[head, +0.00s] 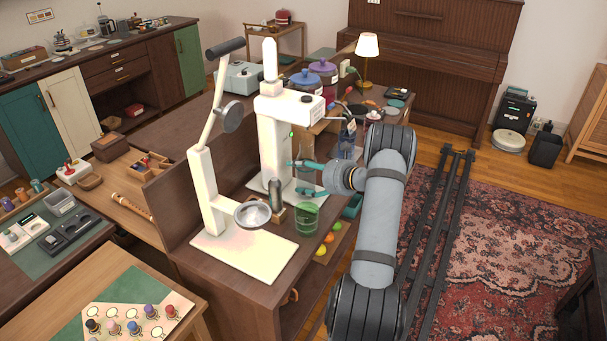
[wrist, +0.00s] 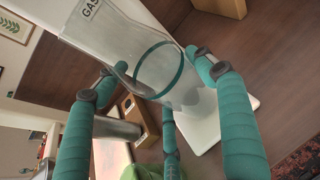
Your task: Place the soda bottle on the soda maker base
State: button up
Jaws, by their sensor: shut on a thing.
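The soda bottle (wrist: 160,75) is clear glass with a dark teal ring, and in the wrist view it looks tilted. In the head view the bottle (head: 306,147) shows faintly beside the soda maker's column. My gripper (head: 306,177) has teal padded fingers and is shut on the bottle; the fingers (wrist: 150,62) reach along both its sides. The white soda maker (head: 274,140) stands on the wooden counter, its head above the bottle. Its flat white base (head: 257,184) also shows below the bottle in the wrist view (wrist: 238,113). I cannot tell whether bottle and base touch.
A white lever press (head: 203,185) with a round metal cup stands front left of the soda maker. A green glass (head: 306,219) and a metal cylinder (head: 276,192) stand close below my gripper. Lidded jars (head: 323,77) and a lamp (head: 368,55) crowd the counter behind.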

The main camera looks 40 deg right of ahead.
jog(key=o, duration=1.6)
jog(key=shift+c, duration=0.2)
jog(key=shift+r, duration=0.1)
jog(key=shift+s+r, duration=0.1)
jog(key=shift+s, duration=0.15)
jog(key=b+v, duration=0.2)
jog(key=v, duration=0.9)
jog(key=shift+s, duration=0.25)
jog(key=shift+r, duration=0.1)
